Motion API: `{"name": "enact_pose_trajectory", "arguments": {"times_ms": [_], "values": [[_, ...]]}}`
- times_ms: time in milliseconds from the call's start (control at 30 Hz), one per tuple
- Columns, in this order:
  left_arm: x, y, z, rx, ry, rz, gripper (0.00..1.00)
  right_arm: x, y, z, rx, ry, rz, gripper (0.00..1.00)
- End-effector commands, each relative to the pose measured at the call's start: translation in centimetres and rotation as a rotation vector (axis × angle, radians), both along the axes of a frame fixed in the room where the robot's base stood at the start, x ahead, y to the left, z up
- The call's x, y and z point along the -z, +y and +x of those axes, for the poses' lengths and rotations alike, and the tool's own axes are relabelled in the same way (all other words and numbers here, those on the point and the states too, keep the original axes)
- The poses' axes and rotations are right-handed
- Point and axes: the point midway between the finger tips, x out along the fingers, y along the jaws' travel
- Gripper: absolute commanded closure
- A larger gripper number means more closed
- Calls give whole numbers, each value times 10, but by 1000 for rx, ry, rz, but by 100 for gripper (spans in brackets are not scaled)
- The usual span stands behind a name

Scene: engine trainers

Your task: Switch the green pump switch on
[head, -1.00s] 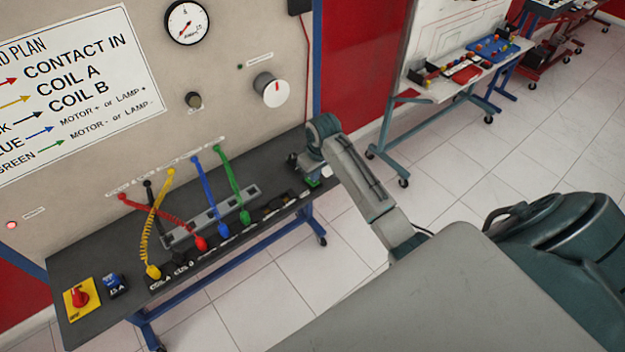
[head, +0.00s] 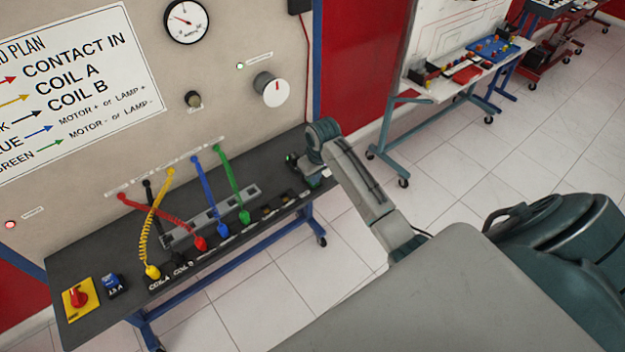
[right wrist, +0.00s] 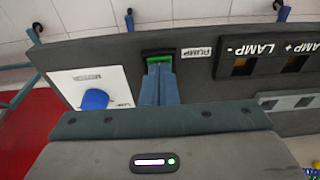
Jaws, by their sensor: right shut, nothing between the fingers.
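The green pump switch (right wrist: 161,56) sits in a black housing beside the PUMP label (right wrist: 197,53) in the right wrist view. Much of it is hidden behind my fingers. My right gripper (right wrist: 160,72) is shut and empty, its fingertips at the switch, seemingly touching it. In the head view my right gripper (head: 312,170) is at the far right end of the bench (head: 95,250), where it largely covers the switch. The small green lamp (head: 239,66) on the panel is lit. The gauge needle (head: 184,20) points to the upper left. My left gripper is not in view.
A blue knob (right wrist: 95,99) on a white plate is close beside the fingers. LAMP sockets (right wrist: 265,64) are on the other side. Several coloured cables plug in along the bench, including a green one (head: 230,180). A red rotary switch (head: 79,297) is at the left end.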

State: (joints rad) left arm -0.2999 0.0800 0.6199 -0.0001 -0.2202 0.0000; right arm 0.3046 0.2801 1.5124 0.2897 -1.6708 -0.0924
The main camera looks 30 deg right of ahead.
Motion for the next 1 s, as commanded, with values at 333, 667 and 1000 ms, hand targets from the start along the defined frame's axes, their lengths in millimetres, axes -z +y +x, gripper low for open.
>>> {"name": "enact_pose_trajectory", "arguments": {"times_ms": [333,667,1000], "values": [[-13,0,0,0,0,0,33,-23,0,1,0,-3,0,100],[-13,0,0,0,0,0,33,-46,0,1,-1,-3,0,100],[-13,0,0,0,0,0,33,-69,0,0,0,-2,0,100]]}}
